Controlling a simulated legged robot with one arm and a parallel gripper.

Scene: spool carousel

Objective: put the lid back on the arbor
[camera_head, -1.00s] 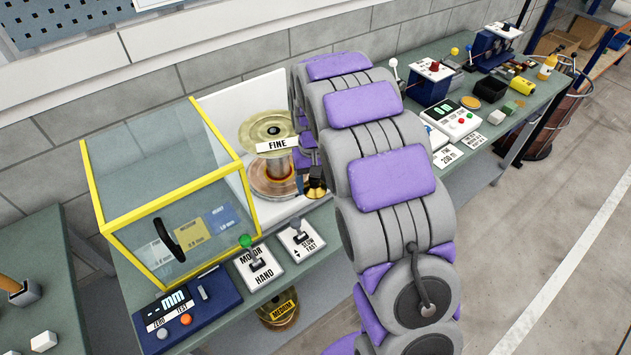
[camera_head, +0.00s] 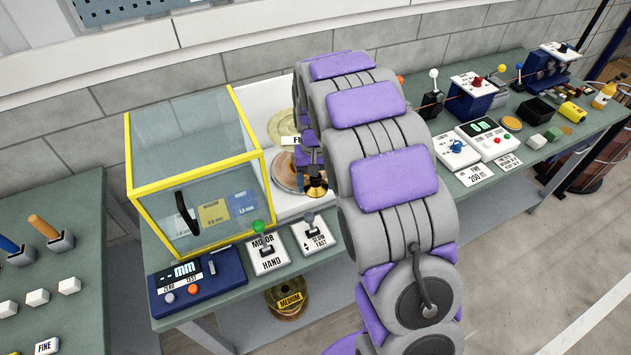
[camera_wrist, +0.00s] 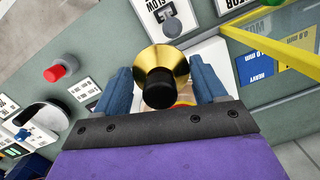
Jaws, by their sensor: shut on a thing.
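My gripper (camera_head: 314,166) is shut on the brass lid (camera_head: 316,187), a cone-shaped cap. In the wrist view the lid (camera_wrist: 163,62) sits between the two blue fingers, with its black knob toward the camera. The arbor itself cannot be made out. In the head view the lid appears apart from the spool, to its lower right.
A clear box with yellow edges (camera_head: 127,165) stands just left of the spool. Two lever panels, MOTOR/HAND (camera_head: 268,263) and SLOW/FAST (camera_head: 317,241), lie in front. A blue mm gauge (camera_head: 198,286) is at the bench front.

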